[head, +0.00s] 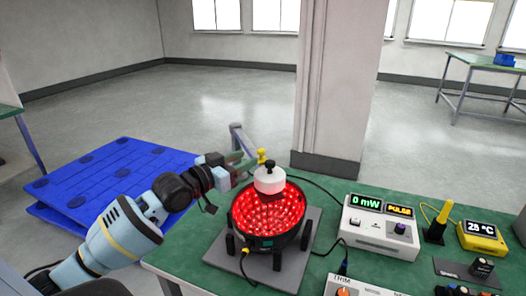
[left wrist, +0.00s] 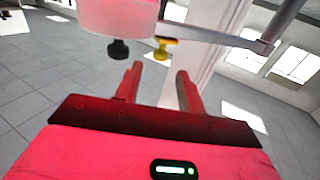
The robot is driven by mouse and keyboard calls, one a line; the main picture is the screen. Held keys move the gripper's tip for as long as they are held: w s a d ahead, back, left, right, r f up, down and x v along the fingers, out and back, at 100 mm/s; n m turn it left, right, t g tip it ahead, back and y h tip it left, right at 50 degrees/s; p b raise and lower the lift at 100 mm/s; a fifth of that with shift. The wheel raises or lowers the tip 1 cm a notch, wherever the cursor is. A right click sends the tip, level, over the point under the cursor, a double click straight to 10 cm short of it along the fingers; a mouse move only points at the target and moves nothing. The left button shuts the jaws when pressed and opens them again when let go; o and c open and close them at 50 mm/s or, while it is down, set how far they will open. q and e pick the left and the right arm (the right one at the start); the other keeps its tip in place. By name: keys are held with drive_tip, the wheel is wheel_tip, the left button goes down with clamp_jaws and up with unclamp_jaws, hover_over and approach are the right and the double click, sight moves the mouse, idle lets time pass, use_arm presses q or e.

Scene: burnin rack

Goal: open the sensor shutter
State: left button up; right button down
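The white round sensor head (head: 269,181) sits over a round black fixture (head: 236,222) whose inside glows with red lights. A black knob (head: 270,164) stands on its top, and a yellow knob (head: 262,156) shows just behind and left of it. In the left wrist view the sensor head (left wrist: 118,15), black knob (left wrist: 118,50) and yellow knob (left wrist: 162,48) show at the top. My left gripper (head: 248,163) is beside the sensor head; in the left wrist view its fingers (left wrist: 160,70) are apart and empty, with the yellow knob just beyond the tips. My right gripper is out of view.
A grey arm (head: 245,140) runs behind the sensor head. A white meter (head: 379,227) reading 0 mW and PULSE, a yellow temperature unit (head: 482,238) and a black stand (head: 435,232) are on the green bench (head: 335,190). Blue pallets (head: 105,170) lie at left.

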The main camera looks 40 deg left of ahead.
sight(261, 150)
use_arm(q)
drive_tip(key=shift+w+d, duration=0.25)
drive_tip(key=shift+w, duration=0.95)
drive_tip(key=shift+w+d, duration=0.2)
drive_tip(key=shift+w, duration=0.95)
drive_tip(key=shift+w+d, duration=0.25)
drive_tip(key=shift+w, duration=0.95)
clamp_jaws()
